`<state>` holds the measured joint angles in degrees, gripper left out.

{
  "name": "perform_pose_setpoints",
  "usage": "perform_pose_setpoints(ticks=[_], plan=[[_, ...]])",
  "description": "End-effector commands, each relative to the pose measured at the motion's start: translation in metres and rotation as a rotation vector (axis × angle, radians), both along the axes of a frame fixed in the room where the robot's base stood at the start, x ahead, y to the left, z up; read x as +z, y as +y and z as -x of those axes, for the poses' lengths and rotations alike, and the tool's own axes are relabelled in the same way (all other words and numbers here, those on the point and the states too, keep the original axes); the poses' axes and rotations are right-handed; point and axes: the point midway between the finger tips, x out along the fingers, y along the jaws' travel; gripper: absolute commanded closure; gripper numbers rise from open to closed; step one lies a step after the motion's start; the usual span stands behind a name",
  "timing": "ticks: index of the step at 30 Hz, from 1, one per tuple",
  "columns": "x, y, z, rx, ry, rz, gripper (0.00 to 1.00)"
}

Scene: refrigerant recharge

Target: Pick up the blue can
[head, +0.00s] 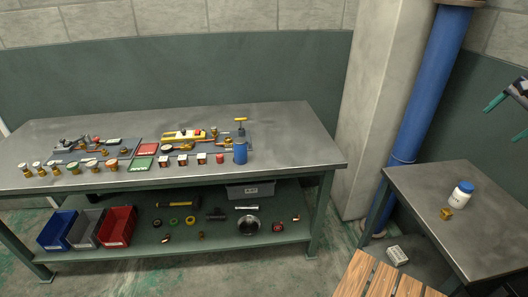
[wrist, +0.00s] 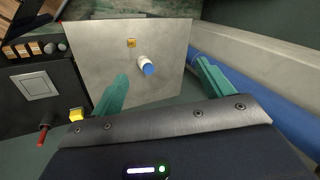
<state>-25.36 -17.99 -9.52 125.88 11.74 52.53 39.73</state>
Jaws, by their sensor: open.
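The blue can (head: 240,152) stands upright near the front right part of the long metal workbench (head: 290,140) in the head view. I do not see the can in the wrist view. My gripper (head: 506,118) is at the right edge of the head view, far to the right of the can. Its teal fingers are spread wide in the wrist view (wrist: 162,70), with nothing held between them.
A white bottle with a blue cap (head: 462,195) and a small brass part (head: 446,213) are on the side table (head: 420,185). Small parts stand left of the can. Bins (head: 117,228) fill the lower shelf's left end. A blue pipe (head: 425,90) rises between the tables.

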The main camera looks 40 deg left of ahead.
Motion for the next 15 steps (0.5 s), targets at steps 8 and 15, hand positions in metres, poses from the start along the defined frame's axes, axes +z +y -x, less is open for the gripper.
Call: perform_pose_setpoints(ticks=[8,15], plan=[[-0.007,0.096,-0.058,-0.174,0.135,-0.106,0.21],[-0.024,0.191,-0.091,-0.336,0.249,-0.166,0.21]])
